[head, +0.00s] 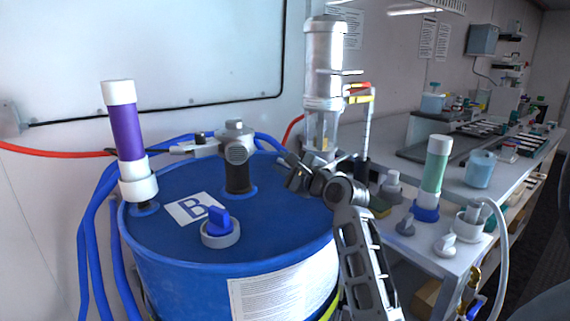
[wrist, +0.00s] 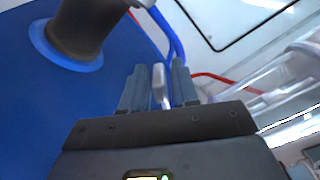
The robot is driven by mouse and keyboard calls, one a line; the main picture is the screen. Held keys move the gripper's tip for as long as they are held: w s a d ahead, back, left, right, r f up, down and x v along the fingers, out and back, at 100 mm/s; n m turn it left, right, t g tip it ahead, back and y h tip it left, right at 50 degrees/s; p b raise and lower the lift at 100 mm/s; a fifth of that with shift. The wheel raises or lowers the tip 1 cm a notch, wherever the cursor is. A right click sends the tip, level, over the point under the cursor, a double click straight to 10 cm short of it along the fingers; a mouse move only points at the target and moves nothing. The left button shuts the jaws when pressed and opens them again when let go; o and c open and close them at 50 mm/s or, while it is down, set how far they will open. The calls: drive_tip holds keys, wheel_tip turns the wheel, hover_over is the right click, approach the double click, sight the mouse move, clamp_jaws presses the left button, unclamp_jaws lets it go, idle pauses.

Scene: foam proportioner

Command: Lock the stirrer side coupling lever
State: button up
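The stirrer side coupling (head: 238,150) is a grey metal head with a round ribbed face, on a black stem on top of the blue drum (head: 180,270). A dark grey arm of it points left. The black stem (wrist: 80,28) shows at the upper left in the wrist view. My gripper (head: 290,165) is just right of the coupling, above the drum lid. In the wrist view, a light grey piece, apparently the lever (wrist: 160,85), stands between the two fingers of my gripper (wrist: 160,88). The gap is narrow; I cannot tell whether both fingers touch it.
A purple cylinder (head: 128,130) with white ends stands on the drum's left. A blue valve knob (head: 218,220) sits at its front. Blue hoses (head: 95,225) run along the left; a bench (head: 455,185) with fittings is at right.

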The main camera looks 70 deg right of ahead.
clamp_jaws()
idle(0.4)
